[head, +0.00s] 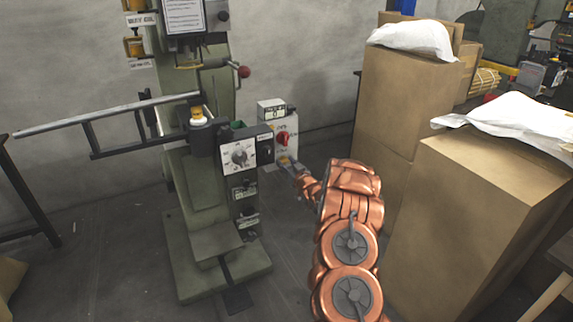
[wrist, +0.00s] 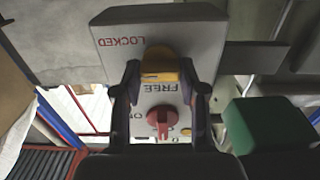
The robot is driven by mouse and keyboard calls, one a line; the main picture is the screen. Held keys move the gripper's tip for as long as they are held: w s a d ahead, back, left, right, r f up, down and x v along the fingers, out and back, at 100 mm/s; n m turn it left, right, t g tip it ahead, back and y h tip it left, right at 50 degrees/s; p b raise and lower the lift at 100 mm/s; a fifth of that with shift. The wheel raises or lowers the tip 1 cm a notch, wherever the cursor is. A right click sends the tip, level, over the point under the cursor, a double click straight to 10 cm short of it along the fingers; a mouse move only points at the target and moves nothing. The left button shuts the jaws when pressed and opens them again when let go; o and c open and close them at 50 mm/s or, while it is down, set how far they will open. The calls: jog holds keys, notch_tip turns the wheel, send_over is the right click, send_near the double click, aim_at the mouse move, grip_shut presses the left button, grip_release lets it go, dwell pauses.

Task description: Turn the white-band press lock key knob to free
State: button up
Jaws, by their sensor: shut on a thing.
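The lock key knob (wrist: 160,66), yellow-orange, sits on a pale control panel in the wrist view. It stands roughly upright in the picture, with its lower end close to the word FREE and the red word LOCKED off to its upper left. My gripper (wrist: 160,77) has one dark finger on each side of the knob and is shut on it. In the head view, my gripper (head: 293,166) is at the lower part of the white control box (head: 288,125) beside the green press (head: 195,185); the knob is hard to make out there.
A red rotary switch (wrist: 163,122) is just below the knob in the wrist view; it also shows in the head view (head: 283,138). A green block (wrist: 268,125) is to the right. Tall cardboard boxes (head: 402,100) stand close right of my arm. Floor is clear before the press.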

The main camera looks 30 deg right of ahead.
jog(key=shift+c, duration=1.4)
jog(key=shift+n, duration=0.3)
jog(key=n+b, duration=0.1)
jog(key=n, duration=0.2)
jog(key=shift+n, duration=0.3)
jog(key=n+b, duration=0.2)
jog(key=n, duration=0.2)
jog(key=shift+f+n, duration=0.15)
jog(key=shift+n, duration=0.15)
jog(key=n+b, duration=0.4)
jog(key=b, duration=0.1)
jog(key=n+b, duration=0.5)
jog(key=shift+a+f, duration=0.1)
jog(key=shift+a, duration=0.1)
